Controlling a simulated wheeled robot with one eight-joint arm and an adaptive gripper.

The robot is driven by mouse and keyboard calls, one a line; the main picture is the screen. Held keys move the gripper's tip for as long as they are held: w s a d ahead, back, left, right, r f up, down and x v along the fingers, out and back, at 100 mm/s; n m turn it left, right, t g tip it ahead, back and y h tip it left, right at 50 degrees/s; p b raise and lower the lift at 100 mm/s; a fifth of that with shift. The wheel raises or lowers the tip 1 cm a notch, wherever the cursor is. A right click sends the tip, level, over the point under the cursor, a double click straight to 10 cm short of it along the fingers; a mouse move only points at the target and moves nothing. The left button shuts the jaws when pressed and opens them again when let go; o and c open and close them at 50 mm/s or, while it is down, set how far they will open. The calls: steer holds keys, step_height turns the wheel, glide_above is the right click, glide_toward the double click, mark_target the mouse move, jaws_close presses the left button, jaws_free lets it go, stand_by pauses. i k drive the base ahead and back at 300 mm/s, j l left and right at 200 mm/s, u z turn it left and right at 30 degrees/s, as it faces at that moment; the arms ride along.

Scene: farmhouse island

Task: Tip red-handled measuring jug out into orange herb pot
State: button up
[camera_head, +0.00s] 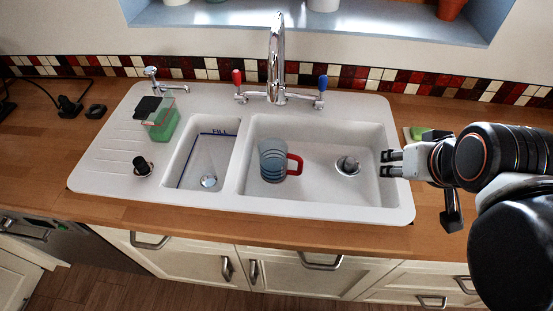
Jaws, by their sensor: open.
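The measuring jug (272,159) is clear bluish with dark bands and a red handle on its right side. It stands in the large right basin of the white sink (335,206), left of the drain. An orange pot (450,8) stands at the right end of the windowsill, cut off by the top edge; I cannot see whether herbs grow in it. My gripper (387,163) is open and empty over the right edge of the large basin. It points left, to the right of the jug and apart from it.
A tall chrome tap (277,60) with red and blue levers rises behind the basins. A container of green liquid (161,121) sits on the left drainboard. A green item (418,132) lies on the counter behind my arm. The wooden counter (60,150) at left is mostly clear.

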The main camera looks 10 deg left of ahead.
mark_target(274, 154)
steer(key=z, duration=1.35)
steer(key=k+j+u, duration=0.15)
steer(key=k, duration=0.25)
steer(key=k+j+u, duration=0.15)
steer(key=k, duration=0.25)
